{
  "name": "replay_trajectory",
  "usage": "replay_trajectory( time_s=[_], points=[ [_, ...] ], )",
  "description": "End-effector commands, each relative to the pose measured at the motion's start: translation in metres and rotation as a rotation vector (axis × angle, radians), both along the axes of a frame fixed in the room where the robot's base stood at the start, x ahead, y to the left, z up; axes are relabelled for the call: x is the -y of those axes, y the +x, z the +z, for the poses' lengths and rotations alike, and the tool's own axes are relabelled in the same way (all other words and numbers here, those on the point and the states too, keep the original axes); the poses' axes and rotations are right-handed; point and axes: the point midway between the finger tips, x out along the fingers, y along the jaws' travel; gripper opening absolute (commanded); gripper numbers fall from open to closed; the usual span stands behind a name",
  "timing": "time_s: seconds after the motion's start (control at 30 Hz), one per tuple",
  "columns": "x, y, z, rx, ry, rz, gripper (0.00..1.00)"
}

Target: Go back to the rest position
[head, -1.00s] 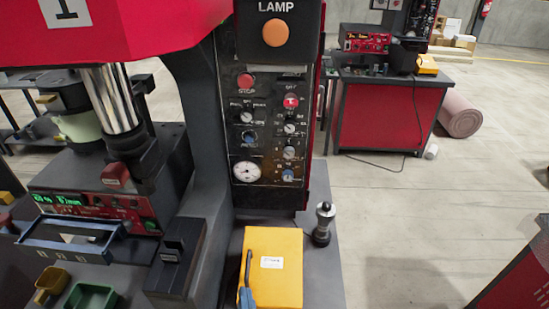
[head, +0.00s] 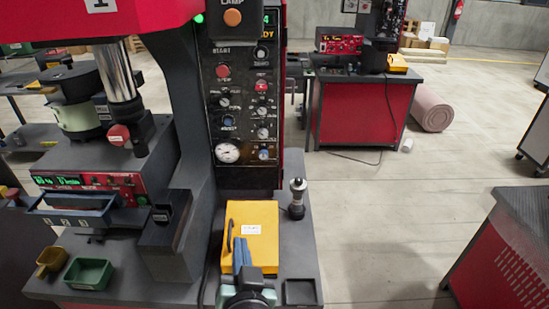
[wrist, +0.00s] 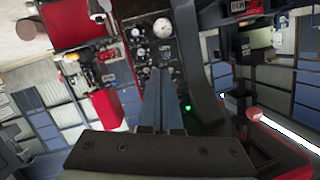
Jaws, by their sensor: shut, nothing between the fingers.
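My gripper (head: 240,246) shows at the bottom middle of the head view, with blue fingers in front of a yellow box (head: 262,226) on the grey machine table. I cannot tell whether the fingers touch the box. In the wrist view my gripper (wrist: 162,78) has its two fingers side by side, closed and empty. Beyond them is the machine's control panel (wrist: 150,45), which also shows in the head view (head: 240,115).
A red press (head: 100,25) stands at left, with a blue-handled drawer (head: 70,213), a green tray (head: 88,273) and a yellow tray (head: 50,262). A black and silver knob-topped post (head: 297,199) stands right of the box. Open floor (head: 390,235) lies to the right.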

Motion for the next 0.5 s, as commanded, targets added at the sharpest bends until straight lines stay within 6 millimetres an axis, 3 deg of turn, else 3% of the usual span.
replay_trajectory(
  time_s=[0.03,0.13,0.27,0.37,0.5],
  points=[
    [0.003,0.008,0.029,0.061,-0.015,-0.007,0.00],
    [0.011,0.019,0.090,0.192,-0.049,-0.022,0.00],
    [0.022,0.021,0.188,0.399,-0.104,-0.059,0.00],
    [0.032,0.008,0.264,0.565,-0.146,-0.096,0.00],
    [0.044,-0.028,0.359,0.787,-0.201,-0.160,0.00]
  ],
)
